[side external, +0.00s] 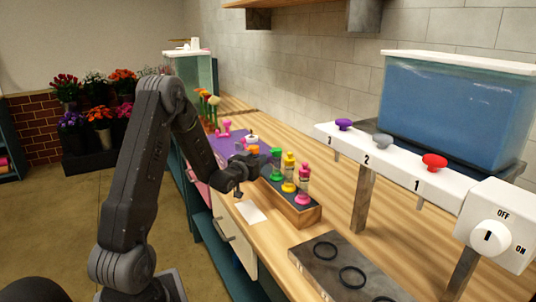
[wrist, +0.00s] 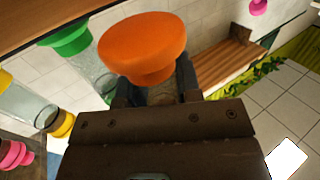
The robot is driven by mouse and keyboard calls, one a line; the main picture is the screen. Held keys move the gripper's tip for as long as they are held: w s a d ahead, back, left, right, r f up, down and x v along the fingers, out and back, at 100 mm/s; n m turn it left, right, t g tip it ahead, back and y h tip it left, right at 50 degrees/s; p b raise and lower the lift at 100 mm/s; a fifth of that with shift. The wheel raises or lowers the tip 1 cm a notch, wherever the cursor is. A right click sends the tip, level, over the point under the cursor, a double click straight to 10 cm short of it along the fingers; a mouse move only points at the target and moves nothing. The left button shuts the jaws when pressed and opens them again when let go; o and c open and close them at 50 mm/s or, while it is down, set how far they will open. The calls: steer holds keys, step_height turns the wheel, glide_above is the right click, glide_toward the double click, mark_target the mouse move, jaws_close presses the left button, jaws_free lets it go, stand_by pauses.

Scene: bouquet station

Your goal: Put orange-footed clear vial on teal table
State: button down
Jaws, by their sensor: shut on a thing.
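In the wrist view my gripper (wrist: 158,90) is shut on the orange-footed clear vial (wrist: 145,45). Its broad orange foot faces the camera, and the foot and fingers hide most of its clear body. In the side view my gripper (side external: 250,170) is beside the left end of a wooden rack (side external: 300,213). A small orange shape shows past the gripper there, but I cannot tell if it is the held vial. I cannot pick out a teal table surface for certain; teal panels (side external: 206,226) show under the wooden counter.
The rack holds a green-footed vial (side external: 277,172), a yellow-footed vial (side external: 289,170) and a magenta-footed vial (side external: 303,185), close to my gripper. A grey plate with rings (side external: 345,270) lies in front. A dispenser bar (side external: 390,152) and blue tank (side external: 450,110) stand right. A purple mat (side external: 228,146) lies beyond.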

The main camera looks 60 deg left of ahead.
steer(key=x, duration=0.7)
steer(key=shift+w+a, duration=0.1)
steer(key=shift+f, duration=0.1)
steer(key=shift+f, duration=0.1)
steer(key=c, duration=0.8)
jaws_free()
steer(key=shift+f, duration=0.1)
steer(key=v, duration=0.6)
steer(key=shift+s, duration=0.3)
steer(key=shift+o, duration=0.4)
steer(key=shift+s+d, duration=0.4)
